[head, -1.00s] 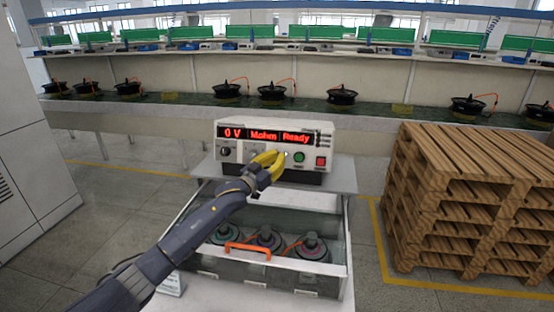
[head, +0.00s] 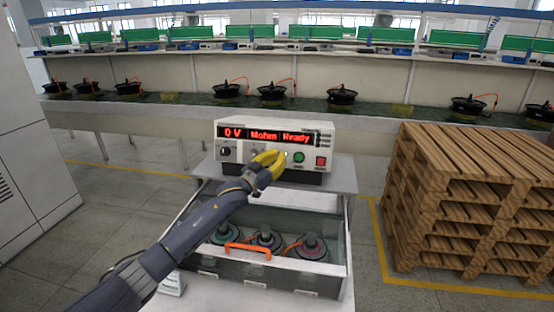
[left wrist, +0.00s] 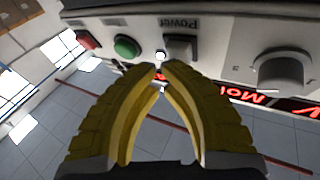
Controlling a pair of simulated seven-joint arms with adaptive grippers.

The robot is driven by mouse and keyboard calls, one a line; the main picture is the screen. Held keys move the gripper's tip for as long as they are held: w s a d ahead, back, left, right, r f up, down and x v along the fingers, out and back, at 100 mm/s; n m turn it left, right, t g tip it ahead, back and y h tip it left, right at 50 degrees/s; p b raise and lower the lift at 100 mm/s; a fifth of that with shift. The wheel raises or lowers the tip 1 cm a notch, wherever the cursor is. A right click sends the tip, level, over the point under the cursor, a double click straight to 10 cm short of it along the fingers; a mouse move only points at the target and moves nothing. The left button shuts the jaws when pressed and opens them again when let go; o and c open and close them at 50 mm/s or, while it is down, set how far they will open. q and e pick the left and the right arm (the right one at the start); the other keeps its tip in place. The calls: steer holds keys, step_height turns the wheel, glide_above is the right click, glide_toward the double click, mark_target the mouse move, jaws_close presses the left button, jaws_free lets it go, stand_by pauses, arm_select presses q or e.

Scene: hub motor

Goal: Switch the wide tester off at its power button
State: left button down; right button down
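The wide tester (head: 230,140) is a white box on a stand, its red display (head: 265,135) lit with "0 V", "Mohm" and "Ready". My left gripper (head: 283,156) is at its front panel with yellow fingers drawn together and nothing between them. In the left wrist view the panel is upside down. The grey power button (left wrist: 181,47) shows beside the "Power" label, and the fingertips (left wrist: 161,68) are close to it, near a small white lamp. I cannot tell whether they touch the button. In the head view the fingers hide it. My right gripper is out of view.
A green button (head: 299,156) and a red button (head: 320,161) are right of the gripper. A knob (head: 225,151) is at the left. Below is a clear-sided box with an orange handle (head: 247,247) and several motors. Wooden pallets (head: 470,200) stand at the right.

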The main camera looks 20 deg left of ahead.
arm_select(q)
steer(key=shift+w+f, duration=0.1)
steer(key=shift+w, duration=0.25)
stand_by(0.4)
steer(key=shift+s, duration=0.2)
steer(key=shift+s+r, duration=0.25)
steer(key=shift+s, duration=0.4)
steer(key=shift+s+d+r, duration=0.1)
steer(key=shift+s+r, duration=0.1)
steer(key=shift+s, duration=0.6)
steer(key=shift+s+d+r, duration=0.1)
steer(key=shift+s+r, duration=0.1)
steer(key=shift+s, duration=0.65)
steer(key=shift+s+r, duration=0.2)
steer(key=shift+s, duration=0.6)
steer(key=s+r, duration=0.1)
steer(key=s, duration=0.5)
steer(key=shift+s+d+r, duration=0.3)
steer(key=shift+s+r, duration=0.05)
steer(key=shift+s, duration=0.05)
